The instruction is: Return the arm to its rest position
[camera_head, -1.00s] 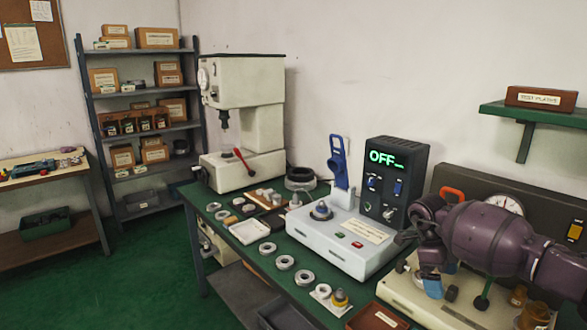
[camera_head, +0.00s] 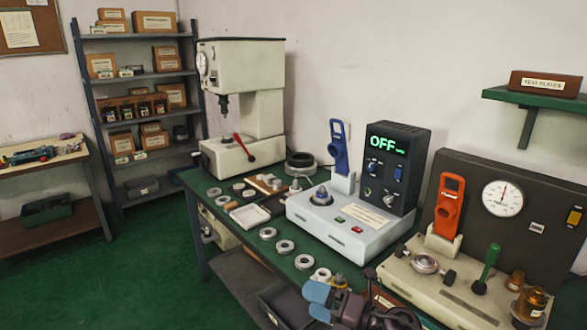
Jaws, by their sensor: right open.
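My right gripper (camera_head: 318,301) is low at the bottom edge of the view, in front of the green bench. Its blue fingers point left, and they are open with nothing seen between them. Its purple arm is mostly cut off by the bottom edge. The gripper hides part of the bench's front edge and of the brown tray there. My left gripper is not in view.
The green bench holds a white tester (camera_head: 352,228) reading OFF, several bearing rings (camera_head: 285,247), a white tray (camera_head: 250,215) and a press (camera_head: 242,100). A gauge fixture (camera_head: 503,198) with an orange handle (camera_head: 449,205) stands at right. A grey bin (camera_head: 285,305) sits below.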

